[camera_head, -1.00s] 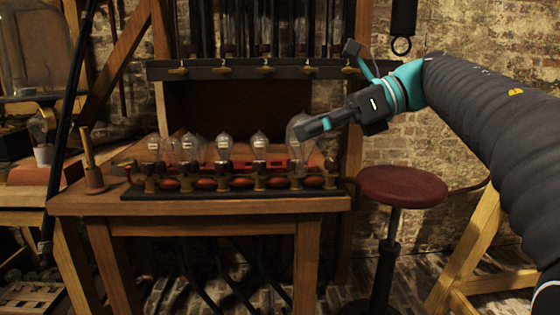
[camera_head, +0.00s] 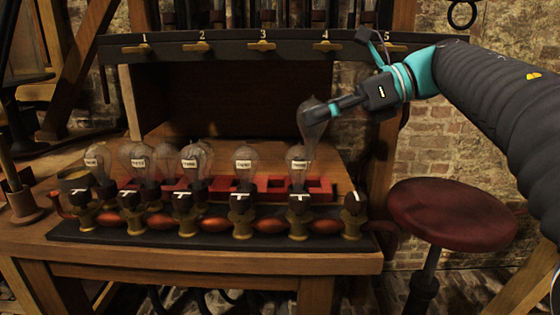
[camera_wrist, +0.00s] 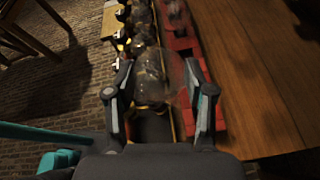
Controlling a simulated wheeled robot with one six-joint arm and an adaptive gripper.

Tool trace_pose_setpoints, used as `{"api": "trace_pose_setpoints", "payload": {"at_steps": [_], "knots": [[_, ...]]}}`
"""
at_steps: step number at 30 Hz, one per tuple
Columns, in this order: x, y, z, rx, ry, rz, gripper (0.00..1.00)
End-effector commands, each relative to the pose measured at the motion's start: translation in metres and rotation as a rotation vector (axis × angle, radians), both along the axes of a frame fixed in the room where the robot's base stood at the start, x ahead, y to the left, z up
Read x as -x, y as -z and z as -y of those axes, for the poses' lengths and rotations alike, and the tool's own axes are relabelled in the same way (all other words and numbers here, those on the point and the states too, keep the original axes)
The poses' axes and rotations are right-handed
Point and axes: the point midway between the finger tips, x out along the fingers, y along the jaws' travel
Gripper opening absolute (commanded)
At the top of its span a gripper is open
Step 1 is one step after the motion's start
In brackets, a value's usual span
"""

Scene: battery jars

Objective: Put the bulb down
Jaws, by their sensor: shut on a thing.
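My gripper (camera_head: 322,110) is shut on a clear glass bulb (camera_head: 313,128), held up in the air. In the head view the bulb overlaps the top of a labelled bulb (camera_head: 298,158) at the rack's right part; I cannot tell whether they touch. In the wrist view the held bulb (camera_wrist: 153,82) shows between the two fingers (camera_wrist: 160,100). The dark rack (camera_head: 210,258) on the bench carries several labelled bulbs in brass-based sockets. Its rightmost socket (camera_head: 355,212) shows no bulb.
A red slotted tray (camera_head: 318,186) lies behind the rack on the wooden bench (camera_head: 345,262). A numbered dark shelf rail (camera_head: 230,47) runs above. A round red stool (camera_head: 450,212) stands at the right, under my arm.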

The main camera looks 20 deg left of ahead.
Motion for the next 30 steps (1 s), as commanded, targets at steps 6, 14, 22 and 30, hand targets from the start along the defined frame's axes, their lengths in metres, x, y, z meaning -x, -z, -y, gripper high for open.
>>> {"api": "trace_pose_setpoints", "payload": {"at_steps": [6, 14, 22, 30], "knots": [[-0.017, 0.027, -0.041, 0.0, -0.002, -0.003, 0.3], [-0.031, 0.049, -0.073, 0.0, 0.002, -0.002, 0.3], [-0.033, 0.072, -0.078, 0.0, 0.004, -0.004, 0.3], [-0.033, 0.092, -0.077, -0.001, 0.002, 0.0, 0.3]]}}
